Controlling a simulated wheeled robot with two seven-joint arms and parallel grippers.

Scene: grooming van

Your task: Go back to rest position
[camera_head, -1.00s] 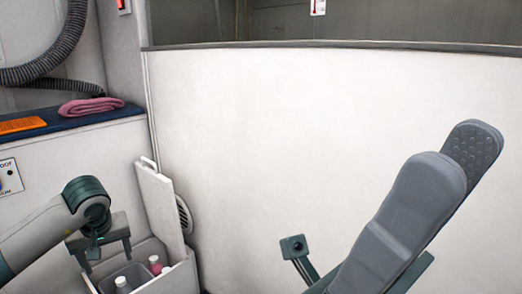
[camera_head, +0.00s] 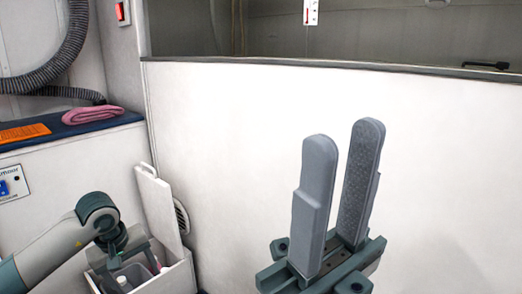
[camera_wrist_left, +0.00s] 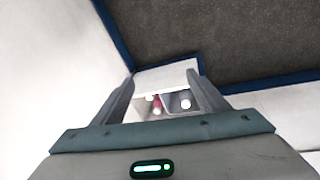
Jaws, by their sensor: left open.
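My right gripper (camera_head: 339,142) stands upright at the lower right of the head view. Its two grey fingers are apart with nothing between them, only the white wall behind. My left arm comes in from the left, and my left gripper (camera_head: 122,268) is over the white lidded box, pointing down. In the left wrist view its two fingers (camera_wrist_left: 166,82) are apart, with the open box showing between them and nothing gripped. The white box (camera_head: 180,278) has its lid (camera_head: 157,208) raised and holds small bottles, partly hidden by the gripper.
A blue-topped bench (camera_head: 70,130) at the left carries a folded pink towel (camera_head: 95,115) and an orange sheet (camera_head: 24,133). A ribbed black hose (camera_head: 68,60) hangs above. A broad white wall (camera_head: 230,140) stands behind, with a round vent (camera_head: 181,216) beside the lid.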

